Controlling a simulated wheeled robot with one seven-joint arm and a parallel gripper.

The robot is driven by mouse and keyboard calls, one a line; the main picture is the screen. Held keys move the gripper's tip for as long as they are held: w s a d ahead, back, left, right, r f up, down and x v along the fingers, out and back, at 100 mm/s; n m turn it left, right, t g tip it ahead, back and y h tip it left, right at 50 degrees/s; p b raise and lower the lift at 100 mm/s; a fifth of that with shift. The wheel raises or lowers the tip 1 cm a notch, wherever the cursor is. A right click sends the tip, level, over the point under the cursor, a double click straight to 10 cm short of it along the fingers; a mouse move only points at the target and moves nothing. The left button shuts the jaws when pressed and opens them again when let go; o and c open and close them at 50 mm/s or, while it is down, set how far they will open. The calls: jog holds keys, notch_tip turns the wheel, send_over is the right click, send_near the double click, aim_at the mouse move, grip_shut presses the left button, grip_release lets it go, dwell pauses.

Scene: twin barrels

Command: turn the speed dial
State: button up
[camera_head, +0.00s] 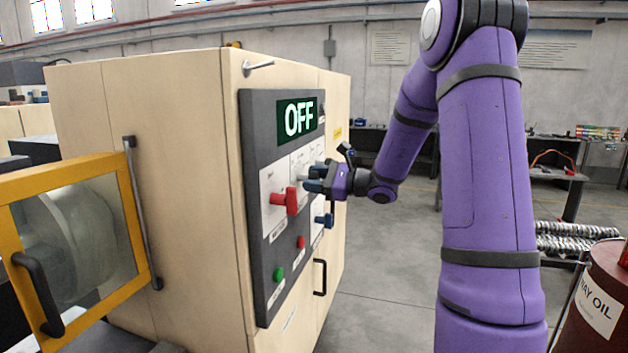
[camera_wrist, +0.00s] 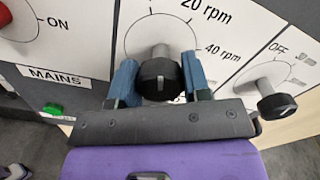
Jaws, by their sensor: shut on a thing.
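The speed dial (camera_wrist: 158,78) is a black knob on a grey shaft. It sits on a white plate marked 20 rpm and 40 rpm. In the wrist view my gripper (camera_wrist: 160,80) has one blue finger on each side of the knob and is shut on it. In the head view my gripper (camera_head: 318,180) is at the control panel (camera_head: 258,150), and it mostly hides the dial. The display (camera_head: 298,118) above reads OFF.
The red mains switch (camera_head: 285,200) is just left of my gripper. Another black knob (camera_wrist: 275,105) is to the right. An oil barrel (camera_head: 600,310) stands at right.

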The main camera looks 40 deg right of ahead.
jog(key=shift+n, duration=1.1)
jog(key=o, duration=0.9)
jog(key=shift+s, duration=0.1)
jog(key=v, duration=1)
jog(key=shift+s+d, duration=0.25)
jog(key=shift+d, duration=0.05)
